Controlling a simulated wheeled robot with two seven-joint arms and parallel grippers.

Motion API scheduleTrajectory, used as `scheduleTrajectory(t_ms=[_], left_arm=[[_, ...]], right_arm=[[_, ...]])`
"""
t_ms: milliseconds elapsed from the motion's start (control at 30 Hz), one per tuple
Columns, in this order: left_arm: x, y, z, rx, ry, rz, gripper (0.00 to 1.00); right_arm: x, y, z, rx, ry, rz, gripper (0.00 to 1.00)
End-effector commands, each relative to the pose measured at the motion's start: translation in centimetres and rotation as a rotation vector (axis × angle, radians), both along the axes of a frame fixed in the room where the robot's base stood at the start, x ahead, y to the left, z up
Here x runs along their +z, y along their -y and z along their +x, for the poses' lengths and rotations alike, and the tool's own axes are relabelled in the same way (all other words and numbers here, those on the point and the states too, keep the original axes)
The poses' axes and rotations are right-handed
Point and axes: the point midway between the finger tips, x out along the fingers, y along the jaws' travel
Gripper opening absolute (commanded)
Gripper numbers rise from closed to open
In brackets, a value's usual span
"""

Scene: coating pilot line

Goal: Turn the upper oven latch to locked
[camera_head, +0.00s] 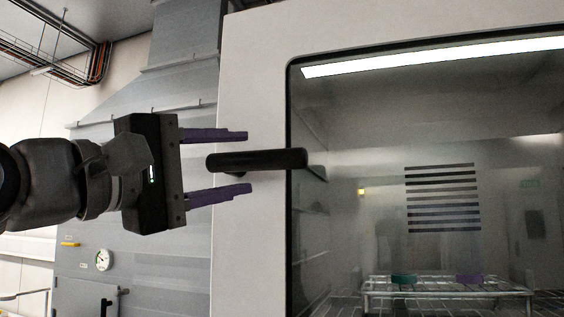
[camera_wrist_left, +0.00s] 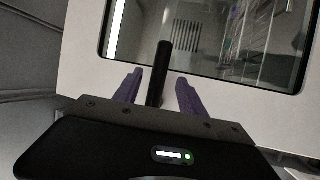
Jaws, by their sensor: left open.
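The upper oven latch (camera_head: 257,160) is a black bar handle on the pale oven front, lying horizontal in the head view across the window's left edge. My left gripper (camera_head: 242,162) comes in from the left, open, with one purple finger above the latch's left end and one below it. Gaps show between the fingers and the bar in the head view. In the left wrist view the latch (camera_wrist_left: 160,75) stands between the two fingers of my left gripper (camera_wrist_left: 157,88), its near end hidden behind the gripper body. My right gripper is not in view.
The oven window (camera_head: 440,130) fills the right side, with a rack (camera_head: 447,290) behind the glass. A grey cabinet (camera_head: 150,270) with a round gauge (camera_head: 103,260) and a black handle stands at left, behind my arm.

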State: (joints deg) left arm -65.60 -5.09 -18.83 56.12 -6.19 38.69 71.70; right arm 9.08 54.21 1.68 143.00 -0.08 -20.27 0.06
Motion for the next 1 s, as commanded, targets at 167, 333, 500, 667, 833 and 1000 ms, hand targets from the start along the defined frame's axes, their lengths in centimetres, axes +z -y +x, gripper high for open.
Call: scheduleTrajectory(t_ms=[167,333,500,667,833,1000], left_arm=[[0.0,0.2,0.1,0.0,0.0,0.001,0.48],[0.5,1.0,1.0,-0.001,-0.001,0.002,0.48],[1.3,2.7,2.9,-0.001,-0.002,0.005,0.48],[1.8,4.2,4.7,0.001,-0.002,0.004,0.48],[1.9,5.0,5.7,0.0,-0.001,0.002,0.48],[1.8,5.1,5.8,0.001,0.0,0.001,0.48]], right_arm=[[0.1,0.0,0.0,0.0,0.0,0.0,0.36],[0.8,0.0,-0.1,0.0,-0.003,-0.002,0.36],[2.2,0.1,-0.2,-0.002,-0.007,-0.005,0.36],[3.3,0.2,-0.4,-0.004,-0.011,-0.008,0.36],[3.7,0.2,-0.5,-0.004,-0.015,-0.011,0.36],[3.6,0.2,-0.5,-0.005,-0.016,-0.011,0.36]])
